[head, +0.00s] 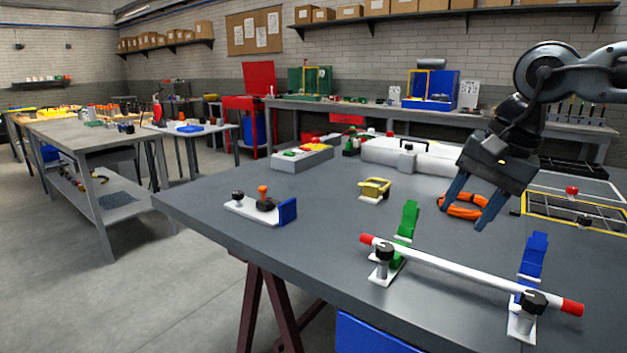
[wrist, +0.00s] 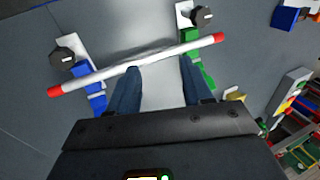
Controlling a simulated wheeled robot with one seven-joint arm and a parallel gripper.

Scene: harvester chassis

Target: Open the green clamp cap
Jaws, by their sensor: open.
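The green clamp cap (head: 407,220) stands raised behind a white rod with red ends (head: 465,272), near the rod's left end. Its white base (head: 386,273) carries a black knob (head: 384,251) in front of the rod. In the wrist view the green cap (wrist: 195,62) lies close to my right finger; whether they touch I cannot tell. My gripper (head: 463,220) is open and empty, pointing down behind the rod, right of the green cap. In the wrist view the rod (wrist: 150,60) crosses near the fingertips.
A blue clamp (head: 532,255) stands at the rod's right end. An orange cable coil (head: 464,205) lies behind my fingers. A yellow clamp (head: 375,189) and a white plate with an orange-topped lever (head: 264,199) are further left. Grey tabletop between them is clear.

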